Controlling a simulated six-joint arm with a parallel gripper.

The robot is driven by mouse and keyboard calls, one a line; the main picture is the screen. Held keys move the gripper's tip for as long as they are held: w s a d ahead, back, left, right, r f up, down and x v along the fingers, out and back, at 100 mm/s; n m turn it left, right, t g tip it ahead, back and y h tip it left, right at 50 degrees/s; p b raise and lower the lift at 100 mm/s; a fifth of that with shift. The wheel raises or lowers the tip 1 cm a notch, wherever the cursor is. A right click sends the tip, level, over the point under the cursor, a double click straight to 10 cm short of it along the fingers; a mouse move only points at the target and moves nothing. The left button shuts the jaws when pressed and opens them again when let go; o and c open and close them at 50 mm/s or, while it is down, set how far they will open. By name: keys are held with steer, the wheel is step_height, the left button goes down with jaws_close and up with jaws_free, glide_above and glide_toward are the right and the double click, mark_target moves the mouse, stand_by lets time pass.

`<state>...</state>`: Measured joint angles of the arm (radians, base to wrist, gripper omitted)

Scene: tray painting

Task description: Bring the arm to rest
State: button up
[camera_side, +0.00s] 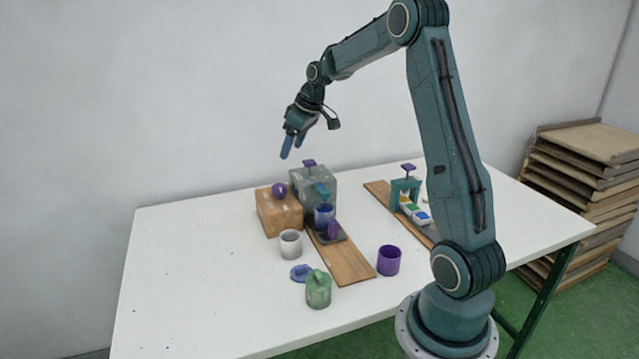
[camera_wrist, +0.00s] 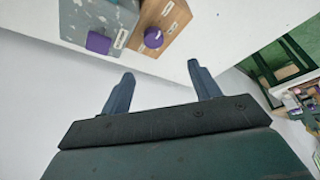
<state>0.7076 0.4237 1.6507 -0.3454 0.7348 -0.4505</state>
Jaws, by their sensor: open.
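My gripper (camera_side: 292,146) is raised in the air above the back of the white table (camera_side: 190,270), higher than the grey box and the wooden box. Its two blue fingers point down and are apart with nothing between them.
Below stand a grey box (camera_side: 325,197) and a wooden box (camera_side: 279,215) with purple knobs. Nearby are a white cup (camera_side: 291,244), a green lidded jar (camera_side: 318,293), a purple cup (camera_side: 388,260) and a board (camera_side: 348,266). Stacked boards (camera_side: 590,180) stand right. The table's left is clear.

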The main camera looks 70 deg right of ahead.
steer(key=s+a+r, duration=0.4)
steer(key=a+r, duration=0.1)
steer(key=a, duration=0.4)
steer(key=s+a+r, duration=0.4)
steer(key=s+a, duration=0.1)
steer(key=a, duration=0.4)
steer(key=s+a+f, duration=0.1)
steer(key=s+a, duration=0.4)
steer(key=s, duration=0.3)
steer(key=s+a+f+t, duration=0.1)
steer(key=s+a, duration=0.4)
steer(key=s, duration=0.4)
steer(key=shift+s+a, duration=0.2)
